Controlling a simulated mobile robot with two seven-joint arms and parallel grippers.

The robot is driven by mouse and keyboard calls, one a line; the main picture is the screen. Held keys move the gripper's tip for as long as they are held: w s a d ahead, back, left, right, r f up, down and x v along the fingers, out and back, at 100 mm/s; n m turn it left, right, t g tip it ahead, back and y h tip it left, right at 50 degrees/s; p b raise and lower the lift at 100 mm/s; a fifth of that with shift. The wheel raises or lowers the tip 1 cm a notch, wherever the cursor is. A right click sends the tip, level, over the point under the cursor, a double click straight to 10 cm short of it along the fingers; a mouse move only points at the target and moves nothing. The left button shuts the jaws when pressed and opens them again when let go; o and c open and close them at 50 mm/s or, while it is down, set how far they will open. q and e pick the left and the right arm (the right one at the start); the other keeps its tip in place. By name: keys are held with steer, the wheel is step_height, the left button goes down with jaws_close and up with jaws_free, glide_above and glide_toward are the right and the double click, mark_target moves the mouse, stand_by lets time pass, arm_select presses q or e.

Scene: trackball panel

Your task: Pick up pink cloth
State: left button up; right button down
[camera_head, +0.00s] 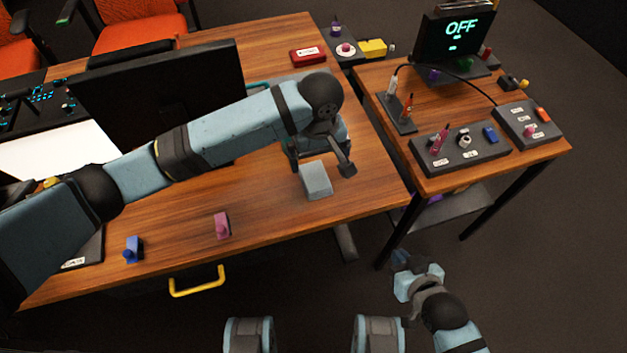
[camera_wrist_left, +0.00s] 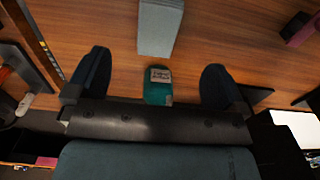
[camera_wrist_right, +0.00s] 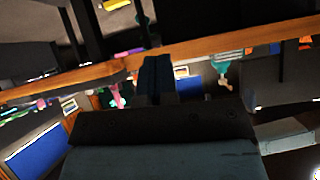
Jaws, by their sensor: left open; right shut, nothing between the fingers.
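I cannot make out a pink cloth for certain. A small pink block with a knob (camera_head: 222,226) stands near the table's front edge; a dark pink piece (camera_wrist_left: 301,30) shows at the right in the left wrist view. My left gripper (camera_head: 322,163) is open over the table, close to a grey-blue block (camera_head: 316,180). In the left wrist view the grey block (camera_wrist_left: 160,25) lies ahead of the fingers, and a teal labelled item (camera_wrist_left: 158,86) shows between them, with nothing gripped. My right gripper (camera_head: 401,261) is shut and empty, low beside the table.
A blue knobbed block (camera_head: 133,250) stands at the table's front left. A monitor (camera_head: 170,95) and a red box (camera_head: 307,55) are behind. The side table (camera_head: 490,175) carries control panels and an "OFF" display (camera_head: 455,38). A yellow drawer handle (camera_head: 196,283) juts out in front.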

mark_target(318, 183)
arm_select(q)
step_height(318, 183, down, 10)
steer(key=shift+f+b, duration=0.1)
steer(key=shift+b, duration=0.6)
steer(key=c, duration=1.1)
steer(key=shift+r, duration=0.75)
step_height(318, 183, up, 2)
steer(key=shift+r+p, duration=0.1)
steer(key=shift+p, duration=0.35)
steer(key=s+d, duration=0.2)
steer(key=s, duration=0.3)
steer(key=s+d+p, duration=0.1)
steer(key=s, duration=0.5)
steer(key=s+d, duration=0.2)
steer(key=s, duration=0.4)
steer(key=shift+s+d, duration=0.1)
steer(key=shift+d, duration=0.2)
